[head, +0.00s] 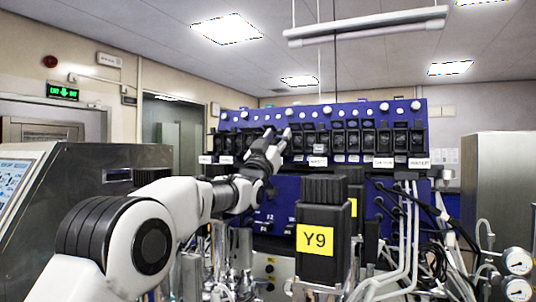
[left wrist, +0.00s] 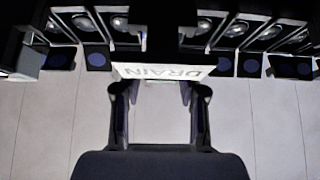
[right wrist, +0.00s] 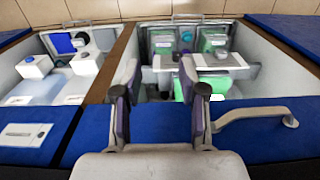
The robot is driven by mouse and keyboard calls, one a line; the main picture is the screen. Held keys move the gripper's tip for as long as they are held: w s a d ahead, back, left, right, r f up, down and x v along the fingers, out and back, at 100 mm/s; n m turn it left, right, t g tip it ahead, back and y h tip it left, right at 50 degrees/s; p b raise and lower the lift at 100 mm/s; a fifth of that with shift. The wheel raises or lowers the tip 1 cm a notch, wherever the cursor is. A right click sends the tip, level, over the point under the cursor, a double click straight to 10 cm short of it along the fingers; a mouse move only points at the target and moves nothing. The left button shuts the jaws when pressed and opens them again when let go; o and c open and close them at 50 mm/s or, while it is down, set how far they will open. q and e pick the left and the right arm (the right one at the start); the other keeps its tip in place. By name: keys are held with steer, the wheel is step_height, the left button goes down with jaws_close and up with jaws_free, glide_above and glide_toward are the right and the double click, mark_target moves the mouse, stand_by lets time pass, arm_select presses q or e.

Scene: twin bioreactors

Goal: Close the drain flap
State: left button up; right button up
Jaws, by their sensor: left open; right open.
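The blue panel (head: 290,190) carries a row of black flap units with white labels below. My left gripper (head: 277,133) is in front of the row, left of its middle, and covers part of it. In the left wrist view a white label reading DRAIN (left wrist: 165,72) lies just beyond the fingertips of my left gripper (left wrist: 160,92), which is open and empty. Above the label is a dark area where I cannot make out the drain flap or its position. Neighbouring units with round blue spots show on both sides. My right gripper (right wrist: 160,85) is open and empty, away from the panel.
A black block labelled Y9 (head: 323,240) stands in front of the panel. Hoses (head: 400,245) and gauges (head: 517,262) are at the right; a steel cabinet (head: 40,215) is at the left. Under the right gripper are a blue surface (right wrist: 155,122) and a bin with green-lidded things (right wrist: 215,45).

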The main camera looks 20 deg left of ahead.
arm_select(q)
steer(key=v, duration=0.9)
steer(key=g+p, duration=0.2)
steer(key=p, duration=0.6)
glide_toward(280, 129)
step_height(280, 129, up, 2)
steer(key=w, duration=0.2)
steer(key=shift+g, duration=0.4)
steer(key=p+x, duration=0.1)
steer(key=x, duration=0.1)
steer(key=p+x, duration=0.2)
steer(key=x, duration=0.1)
steer(key=p+x, duration=0.2)
steer(key=x, duration=0.1)
steer(key=shift+w+f, duration=0.2)
steer(key=shift+f, duration=0.1)
steer(key=shift+s+r, duration=0.1)
steer(key=shift+s, duration=0.15)
steer(key=shift+c, duration=0.6)
jaws_close()
